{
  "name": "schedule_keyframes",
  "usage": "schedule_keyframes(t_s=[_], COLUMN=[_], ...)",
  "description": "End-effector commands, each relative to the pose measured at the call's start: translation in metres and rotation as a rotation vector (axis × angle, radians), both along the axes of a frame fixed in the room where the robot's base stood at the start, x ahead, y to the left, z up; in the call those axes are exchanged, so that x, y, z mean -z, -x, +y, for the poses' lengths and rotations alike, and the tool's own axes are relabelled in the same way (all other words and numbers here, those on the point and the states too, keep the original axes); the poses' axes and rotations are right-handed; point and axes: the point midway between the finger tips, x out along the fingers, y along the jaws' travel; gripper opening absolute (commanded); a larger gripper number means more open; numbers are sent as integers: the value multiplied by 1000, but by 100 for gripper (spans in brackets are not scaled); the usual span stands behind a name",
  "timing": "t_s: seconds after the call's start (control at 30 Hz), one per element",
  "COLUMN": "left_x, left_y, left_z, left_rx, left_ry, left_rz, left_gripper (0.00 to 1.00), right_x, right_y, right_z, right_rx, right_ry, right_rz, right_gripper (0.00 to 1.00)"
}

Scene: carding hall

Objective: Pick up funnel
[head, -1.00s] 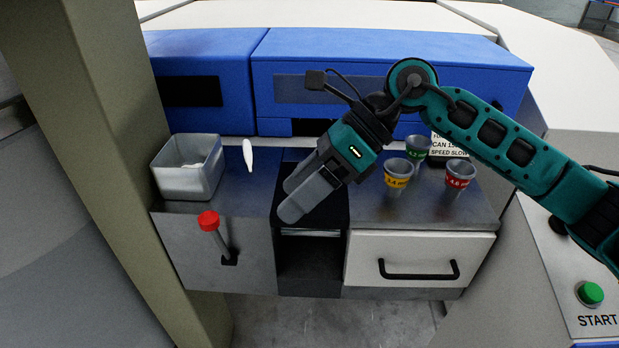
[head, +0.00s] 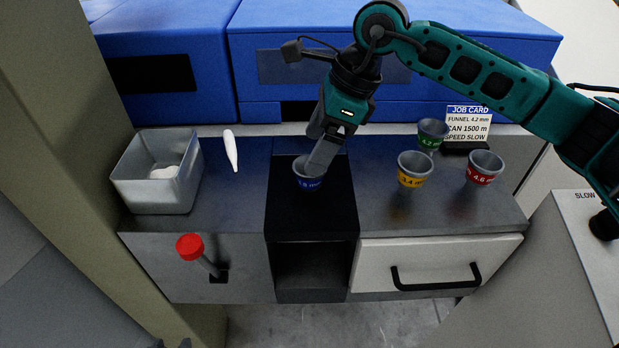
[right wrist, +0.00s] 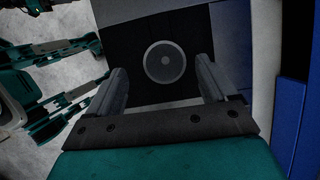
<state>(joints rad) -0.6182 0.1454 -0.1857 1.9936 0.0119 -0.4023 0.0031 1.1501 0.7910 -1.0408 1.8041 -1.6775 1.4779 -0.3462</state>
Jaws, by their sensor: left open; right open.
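A small grey funnel with a blue label (head: 309,178) stands upright on the black block in the bench. My right gripper (head: 320,160) points down above it, its fingers hiding part of its rim. In the right wrist view, this funnel's round mouth (right wrist: 165,62) lies between the open, empty fingers. Other funnels stand on the right of the bench: one with a yellow label (head: 415,170), one with a red label (head: 484,168) and one with a green label (head: 432,135). Only the dark tips of my left gripper (head: 171,344) show at the bottom left edge, apart from everything.
A job card (head: 468,118) reading "FUNNEL 4.2 mm" stands behind the funnels. A grey bin (head: 153,195), a white spindle-shaped piece (head: 231,151) and a red-knobbed lever (head: 190,247) are on the left. A white drawer (head: 440,262) is below right. Blue housings (head: 420,85) stand behind.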

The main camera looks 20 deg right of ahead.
Motion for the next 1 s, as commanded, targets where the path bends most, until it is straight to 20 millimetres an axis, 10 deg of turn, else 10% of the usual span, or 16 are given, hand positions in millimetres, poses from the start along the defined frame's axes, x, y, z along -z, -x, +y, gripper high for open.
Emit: schedule_keyframes(t_s=[0.77, 1.0], left_x=[-5, -5], left_y=[-5, -5], left_z=[-1, -2], left_rx=[3, 3], left_ry=[4, 3], left_rz=[-18, -17], left_gripper=[43, 43], right_x=[58, 58], right_y=[-8, -8], right_z=[11, 11], right_rx=[-1, 0], right_ry=[-1, -1], right_rz=[-2, 0], right_gripper=[85, 64])
